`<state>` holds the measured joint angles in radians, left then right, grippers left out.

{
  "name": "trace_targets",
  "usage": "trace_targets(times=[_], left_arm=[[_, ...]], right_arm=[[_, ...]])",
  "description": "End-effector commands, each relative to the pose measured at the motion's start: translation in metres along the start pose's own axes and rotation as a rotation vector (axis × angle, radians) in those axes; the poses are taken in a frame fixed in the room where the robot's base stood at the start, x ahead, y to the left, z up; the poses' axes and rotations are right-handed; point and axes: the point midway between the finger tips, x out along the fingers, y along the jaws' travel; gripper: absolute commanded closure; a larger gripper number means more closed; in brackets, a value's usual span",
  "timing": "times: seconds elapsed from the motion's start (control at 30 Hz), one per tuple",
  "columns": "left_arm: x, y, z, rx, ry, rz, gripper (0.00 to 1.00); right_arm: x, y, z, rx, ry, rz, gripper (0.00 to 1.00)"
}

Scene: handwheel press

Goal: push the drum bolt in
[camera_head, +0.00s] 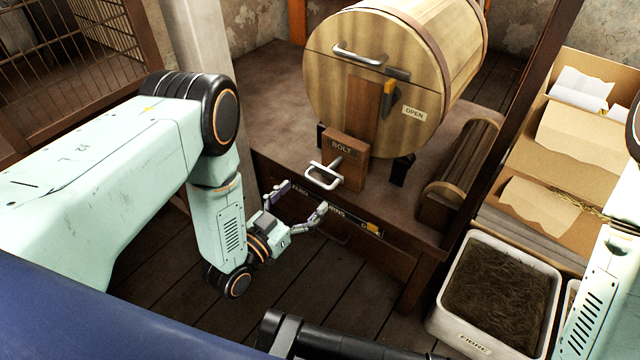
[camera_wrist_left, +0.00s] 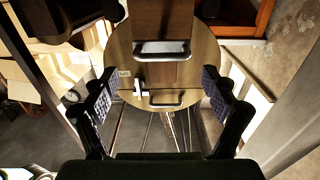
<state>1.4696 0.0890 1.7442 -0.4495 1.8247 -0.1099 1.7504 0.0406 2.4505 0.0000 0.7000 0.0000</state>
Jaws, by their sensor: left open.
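The wooden drum (camera_head: 372,80) lies on its side on the bench, its round face towards me. Below the face stands a brown block marked BOLT (camera_head: 344,165). The drum bolt's metal handle (camera_head: 323,176) stands out from it on a rod. My left gripper (camera_head: 303,198) is open and empty, its fingers just below and in front of the handle. In the left wrist view the bolt handle (camera_wrist_left: 162,50) lies ahead between the open fingers (camera_wrist_left: 157,88), apart from both. My right gripper is out of view.
A wooden post rises right of the bench. Beyond it are cardboard boxes (camera_head: 570,140) and a white FIBRE bin (camera_head: 498,295). A pale post stands behind my left arm.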

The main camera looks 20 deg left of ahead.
Motion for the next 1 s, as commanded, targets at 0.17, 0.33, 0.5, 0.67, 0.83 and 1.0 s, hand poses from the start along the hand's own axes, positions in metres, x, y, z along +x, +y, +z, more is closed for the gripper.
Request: trace_targets(times=[0.17, 0.33, 0.5, 0.67, 0.83, 1.0], left_arm=[[0.03, 0.002, 0.002, 0.001, 0.003, 0.002, 0.15], [0.051, 0.001, 0.002, 0.001, 0.001, 0.002, 0.15], [0.061, 0.001, 0.001, 0.0, -0.001, 0.002, 0.15], [0.063, 0.0, 0.001, 0.0, -0.002, 0.003, 0.15], [0.063, -0.001, 0.0, 0.0, -0.002, 0.003, 0.21], [0.063, -0.001, 0.001, 0.0, -0.002, 0.004, 0.36]], right_arm=[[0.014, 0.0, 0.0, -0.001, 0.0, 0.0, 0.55], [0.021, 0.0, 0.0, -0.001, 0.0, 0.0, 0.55], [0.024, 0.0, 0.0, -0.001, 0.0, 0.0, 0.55], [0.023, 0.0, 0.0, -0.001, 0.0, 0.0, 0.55], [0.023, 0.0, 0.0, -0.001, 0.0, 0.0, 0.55], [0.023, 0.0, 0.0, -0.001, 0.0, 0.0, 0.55]])
